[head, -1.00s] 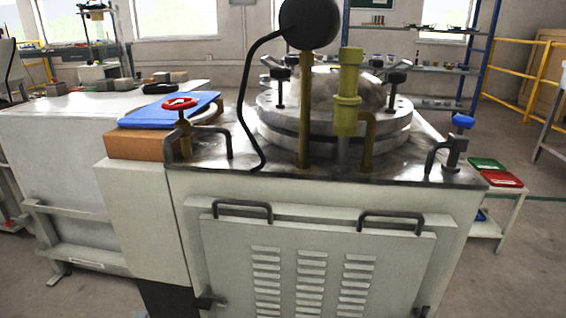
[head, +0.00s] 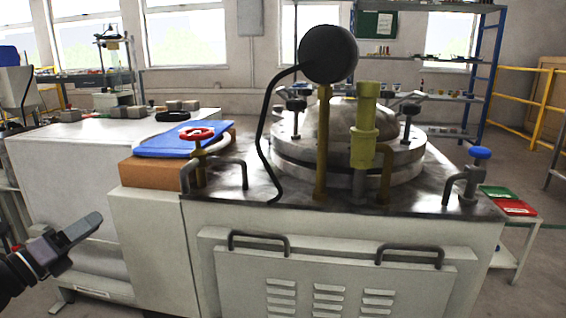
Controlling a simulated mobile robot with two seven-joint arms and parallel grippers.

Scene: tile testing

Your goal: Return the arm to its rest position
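My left gripper (head: 80,240) shows at the lower left of the head view, dark grey, with its arm coming in from the left edge. It is in the air in front of the white cabinet, apart from the machine, and nothing shows in it. From this angle I cannot tell whether its fingers are open or shut. My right gripper and arm are not in the picture.
The machine (head: 200,240) with a round metal lid (head: 300,135) fills the middle. Its red valve wheel (head: 197,133), blue valve knob (head: 480,153) and black-ball gauge (head: 328,54) stick up. A blue folder (head: 165,146) lies left. Red and green trays (head: 513,207) sit right.

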